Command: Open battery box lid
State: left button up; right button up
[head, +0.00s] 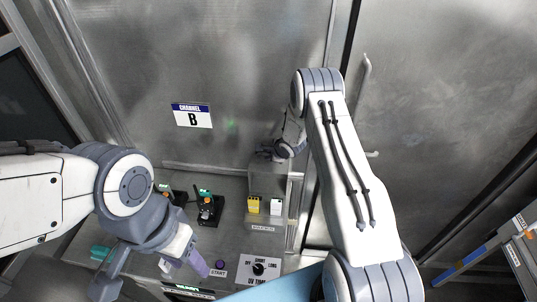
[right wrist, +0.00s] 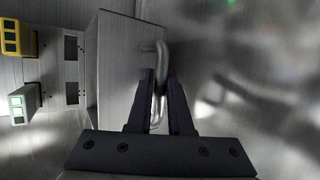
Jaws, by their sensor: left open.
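The battery box (head: 270,183) is a grey metal box on the console against the wall. Its lid (right wrist: 115,75) appears closed in the right wrist view and carries a bent metal handle (right wrist: 158,95). My right gripper (head: 268,153) is at the far upper side of the box. In the right wrist view its dark fingers (right wrist: 160,98) lie on both sides of the handle, closed around it. My left gripper (head: 140,277) is open and empty over the front left of the console.
A yellow battery (head: 253,205) and a white one (head: 276,207) stand before the box. A black switch device (head: 207,210), a purple start button (head: 220,265) and a black rotary knob (head: 258,269) are on the console. A channel B sign (head: 192,120) hangs on the metal wall.

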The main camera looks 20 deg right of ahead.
jog(key=o, duration=0.4)
jog(key=shift+s+d, duration=0.1)
jog(key=shift+d, duration=0.05)
jog(key=shift+c, duration=0.2)
jog(key=shift+a, duration=0.2)
jog(key=shift+s+d+r, duration=0.1)
jog(key=shift+s+r, duration=0.05)
jog(key=shift+r, duration=0.1)
jog(key=b+v, duration=0.3)
jog(key=v, duration=0.6)
jog(key=shift+s+r, duration=0.25)
jog(key=shift+r, duration=0.1)
